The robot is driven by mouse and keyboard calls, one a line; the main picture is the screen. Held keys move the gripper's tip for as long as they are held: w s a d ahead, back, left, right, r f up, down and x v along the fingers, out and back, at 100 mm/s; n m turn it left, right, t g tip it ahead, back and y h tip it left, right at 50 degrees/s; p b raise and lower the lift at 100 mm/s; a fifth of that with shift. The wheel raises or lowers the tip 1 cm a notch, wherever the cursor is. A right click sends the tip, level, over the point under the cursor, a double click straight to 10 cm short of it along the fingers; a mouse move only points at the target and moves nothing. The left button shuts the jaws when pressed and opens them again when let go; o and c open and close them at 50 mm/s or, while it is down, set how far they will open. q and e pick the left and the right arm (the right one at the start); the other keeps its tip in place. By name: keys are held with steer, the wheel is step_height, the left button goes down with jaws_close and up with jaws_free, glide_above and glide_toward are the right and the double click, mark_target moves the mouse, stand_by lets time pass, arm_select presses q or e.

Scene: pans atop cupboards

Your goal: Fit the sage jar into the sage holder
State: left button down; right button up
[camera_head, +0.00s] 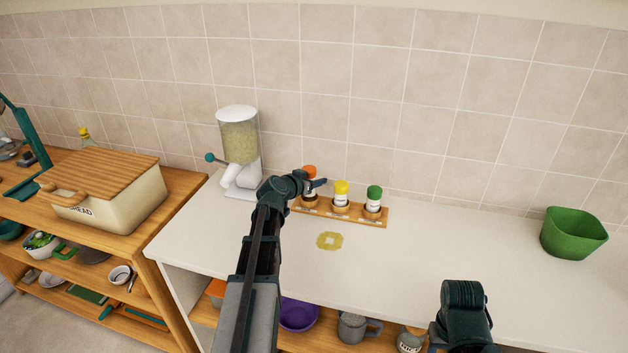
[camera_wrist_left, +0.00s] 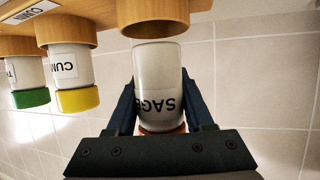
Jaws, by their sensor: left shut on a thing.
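The sage jar (camera_wrist_left: 158,85) is white with dark SAGE lettering and an orange lid; its lid (camera_head: 309,171) shows in the head view. My left gripper (camera_head: 317,184) is shut on the jar, with a finger on each side in the wrist view (camera_wrist_left: 160,100). The sage holder (camera_wrist_left: 152,17) is a round wooden ring at the left end of the wooden rack (camera_head: 385,216). The wrist view is upside down. The jar's base is at the ring's rim, roughly in line with it; I cannot tell whether it touches. My right gripper is out of view.
A yellow-lidded jar (camera_head: 341,192) and a green-lidded jar (camera_head: 374,198) stand in the rack's other rings. A dispenser (camera_head: 239,140) stands left of the rack. A yellow trivet (camera_head: 329,241) lies in front. A green bin (camera_head: 572,234) is far right, with clear counter between.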

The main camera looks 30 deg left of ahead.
arm_select(q)
steer(key=shift+f+b, duration=1.85)
steer(key=shift+c, duration=1)
jaws_free()
steer(key=shift+r, duration=0.1)
steer(key=p+v, duration=0.5)
steer(key=v, duration=0.8)
steer(key=shift+s+r, duration=0.2)
steer(key=shift+s, duration=0.15)
